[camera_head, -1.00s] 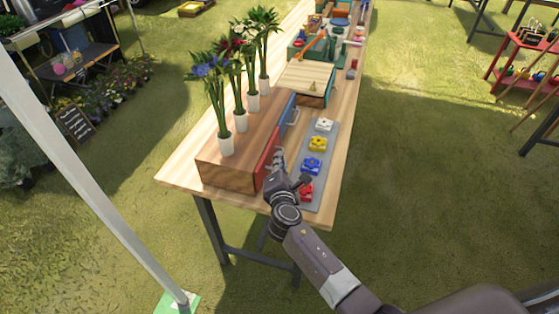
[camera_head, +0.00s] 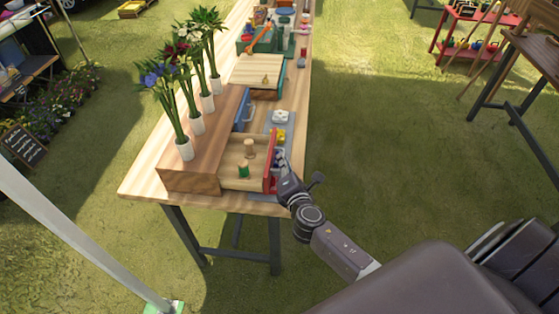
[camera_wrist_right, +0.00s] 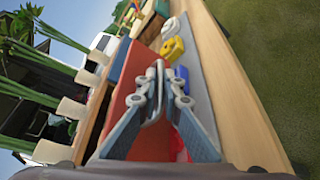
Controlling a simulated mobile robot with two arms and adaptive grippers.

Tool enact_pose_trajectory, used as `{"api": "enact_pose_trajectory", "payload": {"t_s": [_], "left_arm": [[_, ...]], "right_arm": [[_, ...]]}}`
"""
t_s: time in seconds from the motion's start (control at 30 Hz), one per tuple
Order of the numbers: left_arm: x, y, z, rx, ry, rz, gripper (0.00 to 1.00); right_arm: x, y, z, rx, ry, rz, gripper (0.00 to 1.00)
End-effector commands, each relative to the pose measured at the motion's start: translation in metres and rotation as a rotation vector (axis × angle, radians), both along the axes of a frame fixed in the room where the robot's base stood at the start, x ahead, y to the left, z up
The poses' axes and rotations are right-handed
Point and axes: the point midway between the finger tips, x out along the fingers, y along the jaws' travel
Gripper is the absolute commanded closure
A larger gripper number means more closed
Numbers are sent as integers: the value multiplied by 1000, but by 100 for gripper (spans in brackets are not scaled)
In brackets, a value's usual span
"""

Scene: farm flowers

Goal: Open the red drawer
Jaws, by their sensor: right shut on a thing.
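The red drawer (camera_head: 271,161) stands pulled out to the right from the near end of the long wooden box (camera_head: 190,181). My right gripper (camera_head: 283,163) is at the outer side of the red front. In the right wrist view, its fingers (camera_wrist_right: 154,92) are closed around the drawer's handle (camera_wrist_right: 157,78), beside the red front (camera_wrist_right: 122,90). My left gripper is not in view.
A blue drawer (camera_head: 242,108) sits shut farther along the box. Several vases with flowers, one white vase (camera_head: 184,149) nearest, stand on top. A grey tray with white (camera_head: 280,117) and yellow (camera_head: 278,135) flower-shaped pieces lies right of the box, partly behind the drawer.

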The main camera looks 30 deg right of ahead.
Motion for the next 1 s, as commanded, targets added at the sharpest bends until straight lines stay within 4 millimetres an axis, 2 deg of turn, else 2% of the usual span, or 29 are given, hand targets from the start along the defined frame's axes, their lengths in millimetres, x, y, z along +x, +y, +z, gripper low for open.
{"api": "enact_pose_trajectory", "payload": {"t_s": [0.03, 0.1, 0.37, 0.53, 1.0], "left_arm": [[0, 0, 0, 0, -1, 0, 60], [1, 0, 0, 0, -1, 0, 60], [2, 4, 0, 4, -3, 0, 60], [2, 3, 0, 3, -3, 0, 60], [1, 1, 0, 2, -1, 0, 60]], "right_arm": [[0, 2, -1, 2, 2, 2, 92], [0, 2, -1, 2, 2, 2, 86], [0, 1, 0, 2, 1, 1, 86], [-10, 4, 1, 1, 1, 2, 86], [-92, 25, 20, 3, 3, 2, 86]]}}
